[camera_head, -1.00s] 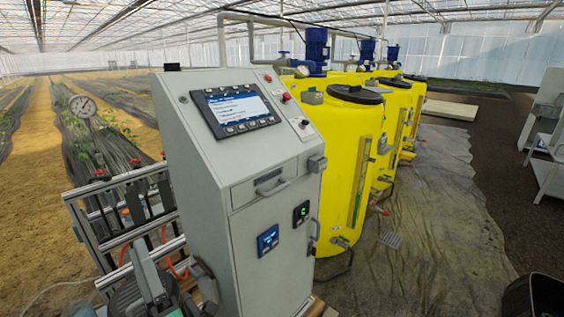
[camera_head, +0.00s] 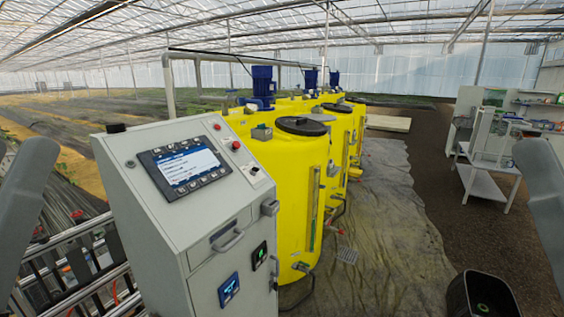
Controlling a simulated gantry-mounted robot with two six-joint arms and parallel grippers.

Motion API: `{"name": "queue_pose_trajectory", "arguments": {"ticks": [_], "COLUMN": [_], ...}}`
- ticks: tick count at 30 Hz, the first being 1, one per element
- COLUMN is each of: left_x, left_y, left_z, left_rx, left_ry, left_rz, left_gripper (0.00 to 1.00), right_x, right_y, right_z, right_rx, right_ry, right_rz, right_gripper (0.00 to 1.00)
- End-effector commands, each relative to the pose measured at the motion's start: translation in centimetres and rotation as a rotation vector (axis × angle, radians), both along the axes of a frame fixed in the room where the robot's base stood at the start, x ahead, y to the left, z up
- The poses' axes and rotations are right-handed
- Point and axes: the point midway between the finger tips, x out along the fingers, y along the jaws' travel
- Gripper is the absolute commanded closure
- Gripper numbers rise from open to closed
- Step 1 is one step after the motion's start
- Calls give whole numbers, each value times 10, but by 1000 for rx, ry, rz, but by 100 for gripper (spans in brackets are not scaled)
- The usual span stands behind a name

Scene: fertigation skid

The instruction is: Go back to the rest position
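Neither of my grippers' fingers show in the head view. A grey link of my own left arm stands at the left edge, and one of my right arm at the right edge, both cut off by the frame. The grey control cabinet (camera_head: 160,237) with its lit screen (camera_head: 186,166) stands left of centre, apart from the links in the picture. What the grippers hold, if anything, is hidden.
Yellow tanks (camera_head: 285,185) with dark lids and blue motors (camera_head: 263,84) stand behind the cabinet. A pipe rack (camera_head: 72,262) is at lower left. A black bin (camera_head: 484,296) and a white table (camera_head: 489,176) are at right. Open floor mat (camera_head: 385,225) lies between.

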Motion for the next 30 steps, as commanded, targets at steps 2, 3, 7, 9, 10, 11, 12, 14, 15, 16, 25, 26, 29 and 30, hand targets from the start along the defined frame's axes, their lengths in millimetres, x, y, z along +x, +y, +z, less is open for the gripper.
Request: {"name": "queue_pose_trajectory", "arguments": {"ticks": [2,3,7,9,10,11,12,14,15,16,25,26,29,30], "left_x": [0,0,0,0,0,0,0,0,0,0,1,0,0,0], "left_y": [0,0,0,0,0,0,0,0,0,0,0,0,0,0], "left_z": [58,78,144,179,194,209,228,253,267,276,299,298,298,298], "left_rx": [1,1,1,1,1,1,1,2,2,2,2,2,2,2], "left_ry": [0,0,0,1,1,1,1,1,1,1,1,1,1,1], "left_rz": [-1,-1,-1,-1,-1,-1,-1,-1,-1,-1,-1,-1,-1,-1], "left_gripper": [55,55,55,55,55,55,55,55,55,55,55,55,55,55], "right_x": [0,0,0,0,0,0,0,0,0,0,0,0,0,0], "right_y": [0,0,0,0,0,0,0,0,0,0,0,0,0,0], "right_z": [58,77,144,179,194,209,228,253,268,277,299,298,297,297], "right_rx": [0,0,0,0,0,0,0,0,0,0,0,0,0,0], "right_ry": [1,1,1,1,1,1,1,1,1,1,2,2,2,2], "right_rz": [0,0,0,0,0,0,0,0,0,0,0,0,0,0], "right_gripper": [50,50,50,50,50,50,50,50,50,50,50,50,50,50]}}
